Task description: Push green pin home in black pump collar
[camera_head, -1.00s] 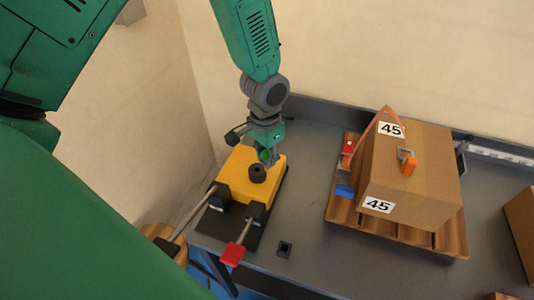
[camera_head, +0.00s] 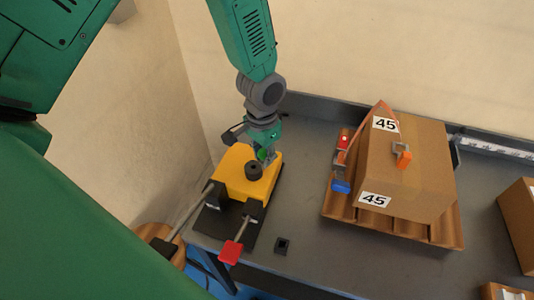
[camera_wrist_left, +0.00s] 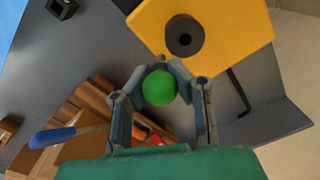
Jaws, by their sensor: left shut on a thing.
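My left gripper (camera_head: 267,156) is shut on the green pin (camera_head: 262,155), just behind and to the right of the black pump collar (camera_head: 253,172). The collar is a round black ring with a dark hole, standing on top of a yellow block (camera_head: 233,166). In the left wrist view the pin (camera_wrist_left: 159,88) shows its rounded green end between the two fingertips (camera_wrist_left: 160,72). The collar (camera_wrist_left: 185,36) there shows beyond the fingertips, its hole uncovered. The pin is beside the collar, not in it. The pin's far end is hidden. My right gripper is not in view.
The yellow block sits on a black base with metal rods, one ending in a red handle (camera_head: 230,252). A carton marked 45 (camera_head: 425,185) stands on a brown pallet (camera_head: 395,232) to the right. A small black socket (camera_head: 282,246) lies on the grey table (camera_head: 300,185).

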